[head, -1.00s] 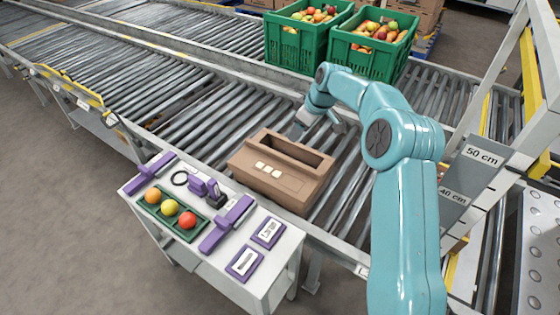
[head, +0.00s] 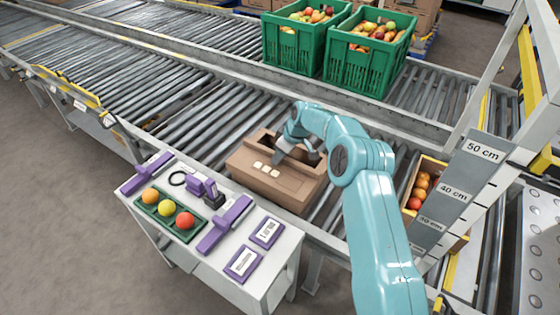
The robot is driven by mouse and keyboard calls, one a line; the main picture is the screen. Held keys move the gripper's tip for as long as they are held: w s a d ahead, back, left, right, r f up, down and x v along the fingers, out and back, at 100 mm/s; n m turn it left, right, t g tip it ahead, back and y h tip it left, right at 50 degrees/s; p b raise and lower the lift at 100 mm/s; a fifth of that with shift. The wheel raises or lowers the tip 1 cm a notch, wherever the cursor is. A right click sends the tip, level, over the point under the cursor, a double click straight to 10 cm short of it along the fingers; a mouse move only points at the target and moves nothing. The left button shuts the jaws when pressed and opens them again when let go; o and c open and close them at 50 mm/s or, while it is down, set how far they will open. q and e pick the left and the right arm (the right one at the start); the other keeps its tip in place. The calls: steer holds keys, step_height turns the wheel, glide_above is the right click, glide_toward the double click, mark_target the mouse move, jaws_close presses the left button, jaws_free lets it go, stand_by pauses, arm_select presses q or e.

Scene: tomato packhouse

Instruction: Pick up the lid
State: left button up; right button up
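A brown box-like piece (head: 275,185) with a long slot in its top and several small pale labels on its sloping front sits on the roller conveyor. No separate flat lid can be made out, and I cannot tell whether this piece is the lid or holds it. My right gripper (head: 299,155) is over the slot, its grey fingers apart, low at the slot's right part. Whether they touch anything is hidden by the hand and wrist. My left gripper is not in view.
An open carton (head: 432,163) of tomatoes stands right of my arm, beside a height scale (head: 455,190). Two green crates (head: 300,45) of fruit stand behind. A white side table (head: 185,238) in front holds purple tools and a green tray (head: 150,214) with three tomatoes.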

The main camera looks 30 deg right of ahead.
jaws_close()
steer(key=shift+r, duration=0.1)
step_height(320, 180, up, 26)
steer(key=p, duration=1.2)
steer(key=shift+r, duration=0.25)
stand_by(0.6)
steer(key=shift+a, duration=0.15)
